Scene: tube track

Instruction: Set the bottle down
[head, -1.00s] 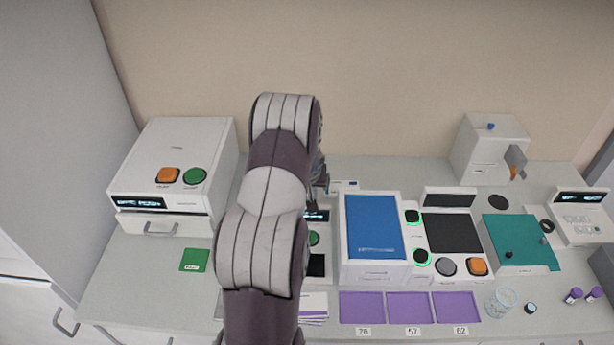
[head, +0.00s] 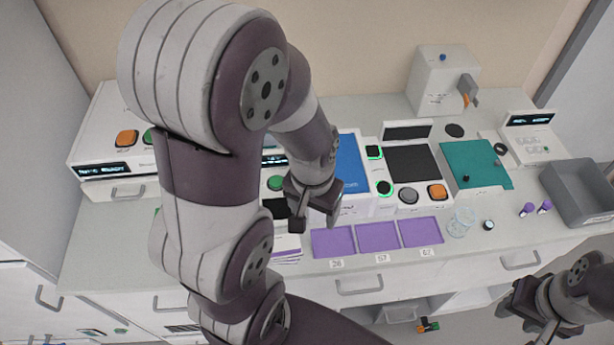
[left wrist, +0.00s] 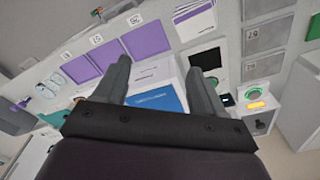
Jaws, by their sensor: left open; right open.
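I cannot make out a bottle in either view. My left gripper (head: 315,214) is open with nothing between its fingers. It hangs above the front of the bench, by the blue-topped device (head: 351,165) and the left purple tray (head: 333,242). In the left wrist view my left gripper's two fingers (left wrist: 157,82) are spread apart, with the blue top (left wrist: 157,103) showing between them. My right gripper (head: 516,304) is open at the lower right, in front of the bench, and I see nothing held in it. My left arm hides part of the bench's left side.
Purple trays stand in a row at the front. To their right are a clear glass vessel (head: 461,222), a small dark-topped vial (head: 488,225), purple-capped tubes (head: 527,209) and a grey bin (head: 582,192). A teal pad (head: 476,165) and a white dispenser (head: 443,80) stand behind.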

